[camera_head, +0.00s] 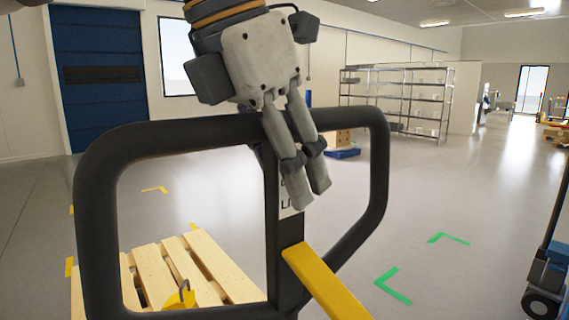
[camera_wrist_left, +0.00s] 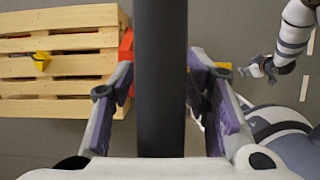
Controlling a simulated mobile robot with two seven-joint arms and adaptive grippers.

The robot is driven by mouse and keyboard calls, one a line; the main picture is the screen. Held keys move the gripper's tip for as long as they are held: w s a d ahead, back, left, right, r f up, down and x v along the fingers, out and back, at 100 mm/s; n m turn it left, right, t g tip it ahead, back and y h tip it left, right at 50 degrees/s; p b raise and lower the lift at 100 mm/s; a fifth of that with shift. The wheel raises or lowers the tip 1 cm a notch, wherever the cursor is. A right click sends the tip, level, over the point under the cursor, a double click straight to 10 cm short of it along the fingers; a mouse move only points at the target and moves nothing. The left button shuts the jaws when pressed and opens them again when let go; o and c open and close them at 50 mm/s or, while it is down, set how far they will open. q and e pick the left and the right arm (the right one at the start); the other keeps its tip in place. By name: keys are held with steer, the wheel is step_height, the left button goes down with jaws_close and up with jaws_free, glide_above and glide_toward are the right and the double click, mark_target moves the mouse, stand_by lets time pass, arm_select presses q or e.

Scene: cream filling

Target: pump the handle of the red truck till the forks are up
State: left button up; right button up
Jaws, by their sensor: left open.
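The truck's handle (camera_head: 98,215) is a large black loop with a middle post (camera_head: 285,235) and a yellow lever (camera_head: 325,283), close in front of me. My left gripper (camera_head: 311,196) comes down from above at the middle of its top bar, fingers pointing down. In the left wrist view the dark handle bar (camera_wrist_left: 161,90) runs between the open fingers of that gripper, with gaps beside it. A red part of the truck (camera_wrist_left: 126,58) shows past the left finger. My right gripper (camera_wrist_left: 262,68) shows small at the upper right of the wrist view, apart from the bar; its opening is unclear. The forks are hidden.
A wooden pallet (camera_head: 205,268) with a small yellow object (camera_head: 181,297) lies beyond the handle. Green floor marks (camera_head: 393,286) lie to the right on open floor. A dark blue wheeled item (camera_head: 545,280) stands at the right edge. Metal shelves (camera_head: 400,95) stand behind.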

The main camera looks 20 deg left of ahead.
arm_select(q)
jaws_close()
stand_by(0.4)
